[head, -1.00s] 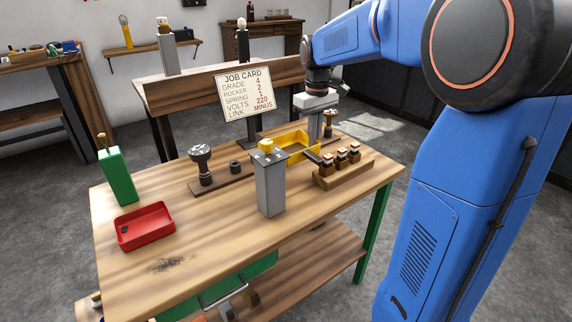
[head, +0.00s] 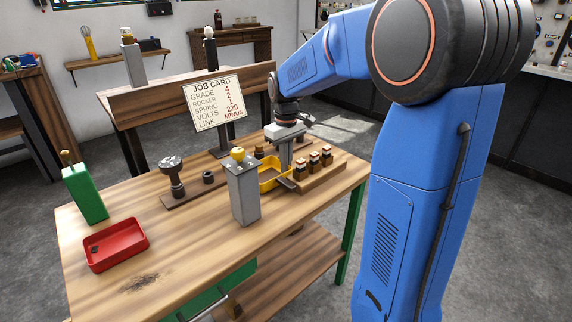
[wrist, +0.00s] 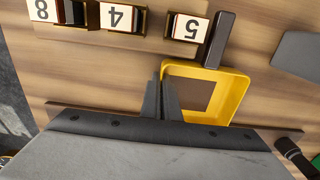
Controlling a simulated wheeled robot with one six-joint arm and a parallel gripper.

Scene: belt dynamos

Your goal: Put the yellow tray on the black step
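The yellow tray (head: 268,184) is at the right part of the bench, between the grey post and the wooden rack. In the wrist view the yellow tray (wrist: 240,95) is open, with a brown floor. My gripper (head: 284,165) reaches down to the tray. In the wrist view my gripper (wrist: 160,85) has its fingers close together on the tray's left wall. I cannot tell whether the tray touches the bench. A small dark bar (head: 285,182) lies between tray and rack, and also shows in the wrist view (wrist: 219,40). I cannot tell whether it is the black step.
The grey post (head: 243,195) with a yellow top stands close left of the tray. The rack (head: 318,176) holds numbered blocks. A dark knob and ring stand on a board (head: 190,195). The red tray (head: 115,244) and green box (head: 85,195) are left.

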